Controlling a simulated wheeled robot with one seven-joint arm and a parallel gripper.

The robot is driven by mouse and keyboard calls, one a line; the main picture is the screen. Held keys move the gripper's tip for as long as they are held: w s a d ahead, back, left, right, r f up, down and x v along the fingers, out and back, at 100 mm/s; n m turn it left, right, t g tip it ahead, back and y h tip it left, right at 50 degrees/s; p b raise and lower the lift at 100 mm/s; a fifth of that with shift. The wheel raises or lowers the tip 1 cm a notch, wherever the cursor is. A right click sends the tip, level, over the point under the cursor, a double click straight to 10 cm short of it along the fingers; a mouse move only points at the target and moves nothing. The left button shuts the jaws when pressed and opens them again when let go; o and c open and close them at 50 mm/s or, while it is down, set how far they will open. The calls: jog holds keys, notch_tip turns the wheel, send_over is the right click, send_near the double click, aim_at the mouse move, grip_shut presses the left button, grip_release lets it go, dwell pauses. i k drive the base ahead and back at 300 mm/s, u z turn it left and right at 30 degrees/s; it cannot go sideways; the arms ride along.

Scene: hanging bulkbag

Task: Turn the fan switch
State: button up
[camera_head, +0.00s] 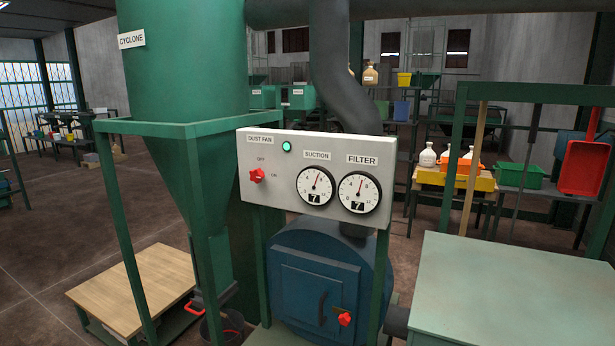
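The fan switch (257,175) is a red knob on the left of a pale grey control panel, under a "DUST FAN" label (260,140). "OFF" is printed above the knob and "ON" to its right. The knob is small in view and I cannot tell which mark it points at. A round teal-green lamp (286,147) on the panel looks lit. My gripper is not in view.
The panel also carries a suction gauge (316,186) and a filter gauge (358,192). Below it is a blue drum (315,260) with a red knob (345,319). A green cyclone (185,70) stands left; a pale green table (515,285) stands right.

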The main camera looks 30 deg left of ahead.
aim_at(256, 176)
jog(key=u, duration=1.5)
jog(key=k, duration=0.55)
jog(key=u, duration=0.6)
jog(key=i, duration=1.15)
jog(key=u, duration=0.15)
